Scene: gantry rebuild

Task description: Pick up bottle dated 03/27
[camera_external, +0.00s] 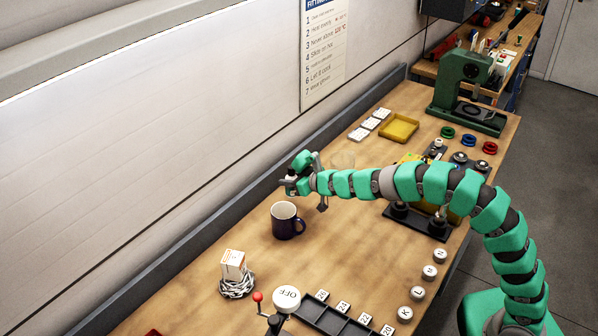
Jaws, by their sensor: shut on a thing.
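My gripper (297,178) is at the end of the green arm, above the far side of the wooden bench, behind the dark mug. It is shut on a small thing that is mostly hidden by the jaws. I cannot tell whether this is the bottle, and no date such as 03/27 can be read. A faint clear round vessel (343,160) shows just behind the arm. No other bottle can be made out clearly.
The dark mug (287,222) stands just in front of my gripper. A yellow tray (399,128) and green press (463,90) stand farther back. Bench between mug and chain is clear.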

